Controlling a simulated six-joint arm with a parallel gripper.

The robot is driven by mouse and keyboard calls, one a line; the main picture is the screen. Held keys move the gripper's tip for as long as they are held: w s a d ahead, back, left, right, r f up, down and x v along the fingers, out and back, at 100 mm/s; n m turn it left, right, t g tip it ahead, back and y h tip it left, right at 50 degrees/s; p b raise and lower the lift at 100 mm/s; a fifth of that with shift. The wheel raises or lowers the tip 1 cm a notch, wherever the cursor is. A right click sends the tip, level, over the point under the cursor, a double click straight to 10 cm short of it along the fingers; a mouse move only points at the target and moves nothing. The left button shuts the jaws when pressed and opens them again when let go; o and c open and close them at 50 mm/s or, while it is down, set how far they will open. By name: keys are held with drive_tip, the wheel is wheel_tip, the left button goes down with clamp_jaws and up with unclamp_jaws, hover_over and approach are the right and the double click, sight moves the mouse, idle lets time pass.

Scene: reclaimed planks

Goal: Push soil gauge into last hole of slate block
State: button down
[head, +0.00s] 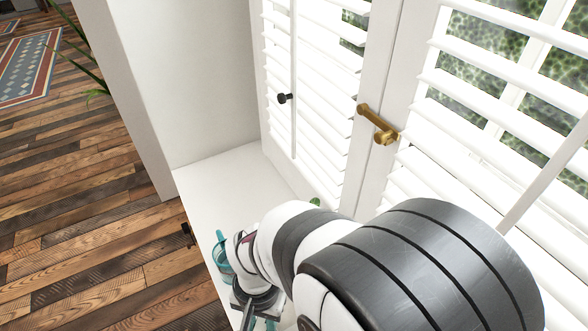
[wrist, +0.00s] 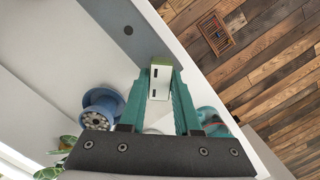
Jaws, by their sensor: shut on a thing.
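In the wrist view, my gripper (wrist: 160,74) has its teal fingers shut on the soil gauge (wrist: 160,86), a small white block-like piece with dark slots and a green edge. The slate block (wrist: 148,45) is a long grey-blue piece beyond the fingertips, with one dark round hole (wrist: 128,30) visible, up and left of the gauge. The gauge's far end overlaps the slate block in this view; I cannot tell whether it touches it or sits in a hole. In the head view, my arm hides the block and the gauge; only part of my gripper (head: 255,301) shows.
The white sill (head: 215,190) ends at a drop to the plank floor. Shutters (head: 310,90) border its right side.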

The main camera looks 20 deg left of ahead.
drive_tip(key=shift+f, duration=0.25)
drive_tip(key=c, duration=0.5)
unclamp_jaws()
drive_tip(key=shift+c, duration=0.2)
wheel_tip(320, 180, up, 16)
drive_tip(key=w, duration=0.1)
drive_tip(key=shift+w+f, duration=0.15)
drive_tip(key=shift+w, duration=0.25)
